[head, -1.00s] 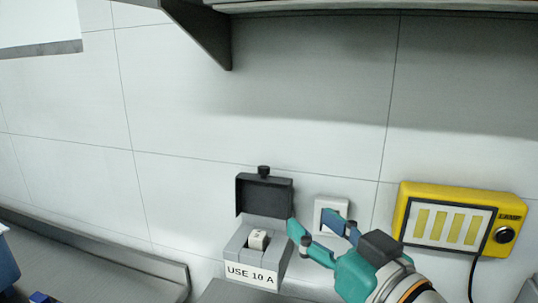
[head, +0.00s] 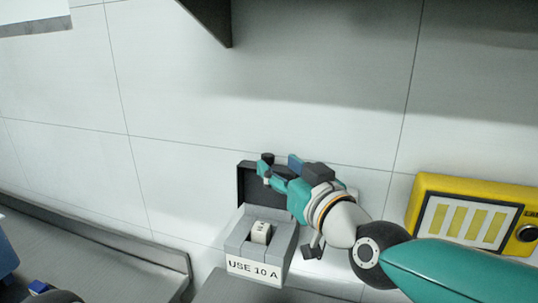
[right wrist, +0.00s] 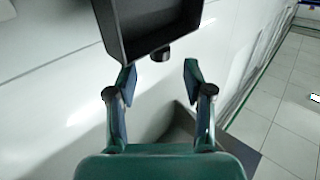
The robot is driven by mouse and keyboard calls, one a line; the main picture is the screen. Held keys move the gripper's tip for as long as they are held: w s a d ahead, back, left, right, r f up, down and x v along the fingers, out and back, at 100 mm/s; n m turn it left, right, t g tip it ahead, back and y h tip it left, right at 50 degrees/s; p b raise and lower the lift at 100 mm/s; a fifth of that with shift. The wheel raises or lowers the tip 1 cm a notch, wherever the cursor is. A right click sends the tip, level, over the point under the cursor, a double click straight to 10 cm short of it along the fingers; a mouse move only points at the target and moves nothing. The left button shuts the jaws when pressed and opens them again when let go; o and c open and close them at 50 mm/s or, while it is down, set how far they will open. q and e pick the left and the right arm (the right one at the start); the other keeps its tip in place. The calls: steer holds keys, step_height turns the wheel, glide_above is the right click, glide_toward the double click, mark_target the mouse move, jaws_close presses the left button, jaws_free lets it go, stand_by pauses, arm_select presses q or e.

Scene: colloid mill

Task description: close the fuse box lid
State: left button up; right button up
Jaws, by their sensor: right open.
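The grey fuse box (head: 240,250) labelled "USE 10 A" is on the wall in the head view, with a pale fuse (head: 261,232) in it. Its dark lid (head: 247,186) stands open, upright at the back of the box; its right part is hidden behind my right gripper. My right gripper (head: 278,166) is open, at the top of the lid by its dark knob. In the right wrist view the lid (right wrist: 155,22) is beyond the fingers, and its knob (right wrist: 160,54) shows just ahead of the gap between the open fingertips (right wrist: 158,74). I see no left gripper.
A yellow panel box (head: 420,207) with a black knob (head: 527,233) is on the wall at right, close to my right arm. A dark shelf bracket (head: 212,18) hangs above. A grey ledge (head: 110,250) runs along the lower left. The wall left of the fuse box is clear.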

mark_target(272, 159)
steer(key=shift+p+x, duration=0.4)
steer(key=shift+x, duration=2.25)
jaws_close()
